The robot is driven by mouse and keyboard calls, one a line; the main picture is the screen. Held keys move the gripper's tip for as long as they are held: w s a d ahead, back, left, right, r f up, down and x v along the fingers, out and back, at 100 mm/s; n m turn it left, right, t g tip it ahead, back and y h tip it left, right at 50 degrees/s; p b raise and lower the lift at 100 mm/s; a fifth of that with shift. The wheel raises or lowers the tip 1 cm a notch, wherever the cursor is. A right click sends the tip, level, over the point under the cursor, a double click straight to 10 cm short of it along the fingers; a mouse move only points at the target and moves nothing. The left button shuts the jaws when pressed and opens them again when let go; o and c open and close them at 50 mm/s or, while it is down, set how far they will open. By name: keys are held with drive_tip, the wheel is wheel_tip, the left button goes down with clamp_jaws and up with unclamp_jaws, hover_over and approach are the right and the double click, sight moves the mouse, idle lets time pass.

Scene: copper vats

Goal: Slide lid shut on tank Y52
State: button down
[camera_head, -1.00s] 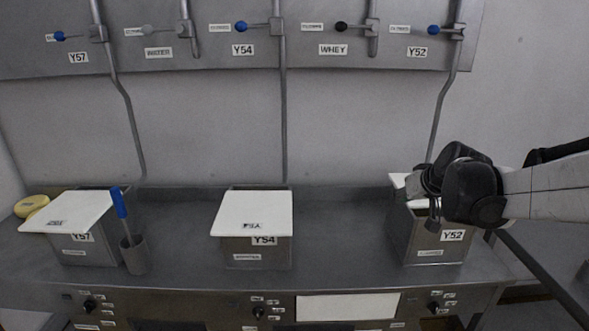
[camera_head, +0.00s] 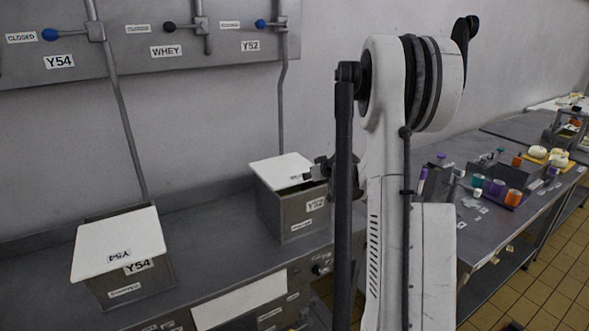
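Tank Y52 (camera_head: 290,212) is a grey metal box with a "Y52" label, on the steel counter in the middle of the head view. Its white lid (camera_head: 282,170) lies on top toward the back, and a dark strip shows along its front right side. My gripper (camera_head: 311,176) is at the tank's right upper edge, by the lid's right side. My own arm hides most of it. I cannot tell whether its fingers touch the lid or whether they are open.
Tank Y54 (camera_head: 130,283) with its white lid (camera_head: 118,241) stands to the left on the counter (camera_head: 215,222). Valve handles and pipes line the wall panel (camera_head: 150,47). A second table (camera_head: 485,222) at right holds coloured containers. Counter between the tanks is clear.

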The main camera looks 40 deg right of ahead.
sight(297, 175)
drive_tip(key=w, duration=0.3)
drive_tip(key=w+d+p, duration=0.1)
drive_tip(key=w, duration=0.3)
drive_tip(key=w+d+p, duration=0.1)
drive_tip(key=w, duration=0.3)
drive_tip(key=shift+w+d+f+p, duration=0.1)
drive_tip(key=shift+w+f+p, duration=0.15)
drive_tip(key=shift+p, duration=0.2)
drive_tip(key=shift+f+b, duration=0.5)
drive_tip(key=shift+b, duration=0.05)
drive_tip(key=shift+s, duration=0.15)
drive_tip(key=shift+s+f, duration=0.1)
drive_tip(key=shift+f, duration=0.05)
drive_tip(key=s+b, duration=0.1)
drive_tip(key=s, duration=0.1)
drive_tip(key=s+a+b, duration=0.1)
drive_tip(key=s, duration=0.2)
drive_tip(key=shift+a+f+b, duration=0.1)
drive_tip(key=shift+b, duration=0.2)
drive_tip(key=shift+s+a, duration=0.1)
drive_tip(key=shift+s, duration=0.25)
